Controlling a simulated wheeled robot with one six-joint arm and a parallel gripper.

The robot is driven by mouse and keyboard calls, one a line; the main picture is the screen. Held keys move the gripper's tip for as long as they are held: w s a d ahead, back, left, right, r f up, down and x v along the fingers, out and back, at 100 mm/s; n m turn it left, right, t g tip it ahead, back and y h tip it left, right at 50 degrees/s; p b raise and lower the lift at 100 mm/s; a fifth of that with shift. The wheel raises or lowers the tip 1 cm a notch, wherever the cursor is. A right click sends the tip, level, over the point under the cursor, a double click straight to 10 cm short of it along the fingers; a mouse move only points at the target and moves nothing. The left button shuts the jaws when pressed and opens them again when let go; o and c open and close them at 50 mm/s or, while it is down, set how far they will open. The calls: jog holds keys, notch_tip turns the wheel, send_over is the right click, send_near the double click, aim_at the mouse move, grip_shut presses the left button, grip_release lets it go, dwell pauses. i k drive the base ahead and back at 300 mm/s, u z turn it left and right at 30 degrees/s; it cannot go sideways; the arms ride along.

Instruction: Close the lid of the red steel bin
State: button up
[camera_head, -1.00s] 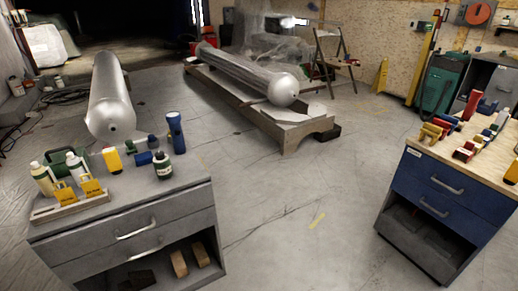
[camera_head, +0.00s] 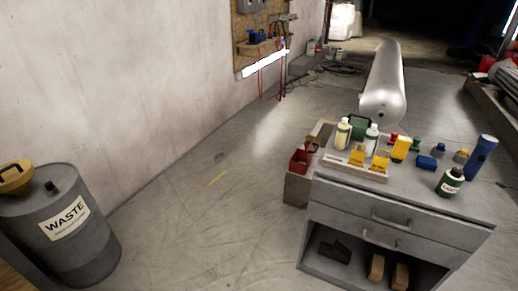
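I do not see a thing that is clearly the red steel bin or its lid. A small red container (camera_head: 302,158) sits on a wooden crate (camera_head: 297,190) at the left side of the grey cabinet. It is too small to tell whether it has a lid. A grey drum (camera_head: 72,232) labelled WASTE stands at the lower left, with a yellow item (camera_head: 15,178) on top. My gripper is not in view.
The grey cabinet (camera_head: 400,205) at right carries bottles and yellow padlocks. A long silver cylinder (camera_head: 383,85) lies behind it. A tool board (camera_head: 262,38) hangs on the wall (camera_head: 120,80). The floor (camera_head: 205,225) between drum and cabinet is clear.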

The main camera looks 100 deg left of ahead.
aim_at(309, 151)
jog(key=u, duration=2.9)
jog(key=i, duration=1.6)
jog(key=z, duration=0.05)
jog(key=k, duration=0.45)
jog(key=u, duration=1.55)
jog(key=i, duration=0.9)
jog(key=z, duration=1.85)
